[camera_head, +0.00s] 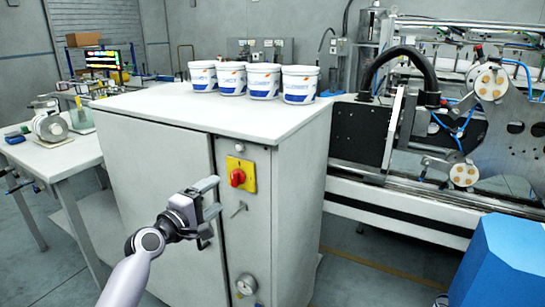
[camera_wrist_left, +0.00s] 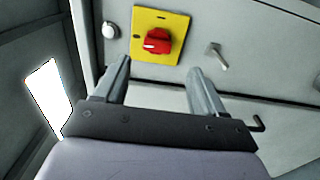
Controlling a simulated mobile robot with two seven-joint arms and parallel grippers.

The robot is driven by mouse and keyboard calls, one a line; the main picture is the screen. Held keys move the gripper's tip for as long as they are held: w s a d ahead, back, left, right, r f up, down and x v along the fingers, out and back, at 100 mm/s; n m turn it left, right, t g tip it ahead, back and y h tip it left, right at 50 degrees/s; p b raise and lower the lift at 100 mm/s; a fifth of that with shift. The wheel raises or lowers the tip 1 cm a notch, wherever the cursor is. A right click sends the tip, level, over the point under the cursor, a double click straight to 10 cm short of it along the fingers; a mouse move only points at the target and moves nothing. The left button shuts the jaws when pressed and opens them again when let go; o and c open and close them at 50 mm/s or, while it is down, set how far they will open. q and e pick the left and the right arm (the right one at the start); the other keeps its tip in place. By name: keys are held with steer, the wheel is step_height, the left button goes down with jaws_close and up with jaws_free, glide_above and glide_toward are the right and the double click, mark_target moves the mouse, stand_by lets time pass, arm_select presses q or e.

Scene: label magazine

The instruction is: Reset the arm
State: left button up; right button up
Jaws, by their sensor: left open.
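My left gripper (camera_head: 214,197) is open and empty in front of the grey cabinet (camera_head: 155,170), close to its narrow right-hand panel. In the left wrist view its two fingers (camera_wrist_left: 158,82) point at the panel with a clear gap between them. A red rotary switch (camera_head: 237,177) on a yellow plate sits just beyond the fingers; it also shows in the left wrist view (camera_wrist_left: 157,40). The fingers appear apart from the switch. My right gripper is in neither view.
A metal key-like handle (camera_head: 239,209) and a round gauge (camera_head: 247,284) are on the panel below the switch. Several white tubs (camera_head: 263,81) stand on the cabinet top. A side table (camera_head: 60,155) is at left, a machine (camera_head: 450,130) and blue box (camera_head: 505,265) at right.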

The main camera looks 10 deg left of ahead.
arm_select(q)
steer(key=s+d+f+m+g+y, duration=0.15)
steer(key=s+f+m, duration=0.25)
steer(key=s+f, duration=0.45)
steer(key=s+f+m+g+y, duration=0.1)
steer(key=s+f+m+g, duration=0.15)
steer(key=s+f, duration=0.6)
steer(key=s+d+f+m+g, duration=0.1)
steer(key=s+f+m, duration=0.4)
steer(key=s, duration=0.4)
steer(key=s+d+f+m+g+y, duration=0.1)
steer(key=s+f+m, duration=0.4)
steer(key=s, duration=0.3)
steer(key=shift+s+f, duration=0.4)
steer(key=shift+f, duration=0.3)
steer(key=shift+g+y, duration=0.25)
steer(key=shift+g, duration=0.05)
